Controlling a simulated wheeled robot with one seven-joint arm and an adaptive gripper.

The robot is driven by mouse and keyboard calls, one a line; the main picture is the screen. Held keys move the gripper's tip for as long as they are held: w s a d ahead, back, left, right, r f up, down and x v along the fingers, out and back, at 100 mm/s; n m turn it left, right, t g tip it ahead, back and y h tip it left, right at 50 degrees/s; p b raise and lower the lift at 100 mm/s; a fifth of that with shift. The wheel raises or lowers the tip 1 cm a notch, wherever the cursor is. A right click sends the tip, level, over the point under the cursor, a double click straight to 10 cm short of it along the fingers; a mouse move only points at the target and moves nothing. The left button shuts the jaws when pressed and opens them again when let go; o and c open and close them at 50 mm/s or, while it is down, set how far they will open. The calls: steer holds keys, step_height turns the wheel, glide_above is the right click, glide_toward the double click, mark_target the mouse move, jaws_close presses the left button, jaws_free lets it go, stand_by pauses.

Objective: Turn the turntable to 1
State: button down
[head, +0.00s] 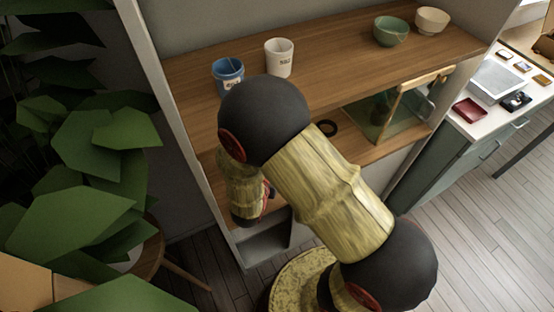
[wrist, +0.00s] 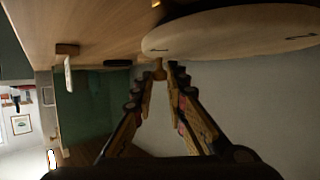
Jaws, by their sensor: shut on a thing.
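The turntable (wrist: 235,30) shows in the wrist view as a pale round disc at the top, with thin dark marks near its rim. A small wooden knob (wrist: 158,73) sits at the near edge of the disc. My gripper (wrist: 167,76) is shut on this knob, its two fingers converging from below. I cannot read a number on the disc. In the head view my arm hides the turntable and the gripper.
A wooden shelf (head: 335,55) carries a blue cup (head: 228,76), a white cup (head: 279,58), a green bowl (head: 391,31) and a cream bowl (head: 432,20). A glass box (head: 385,112) stands on the lower shelf. A leafy plant (head: 75,190) fills the left.

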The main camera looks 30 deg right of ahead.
steer(key=c, duration=1.8)
jaws_free()
steer(key=shift+a, duration=0.1)
steer(key=v, duration=1.2)
steer(key=shift+c, duration=0.2)
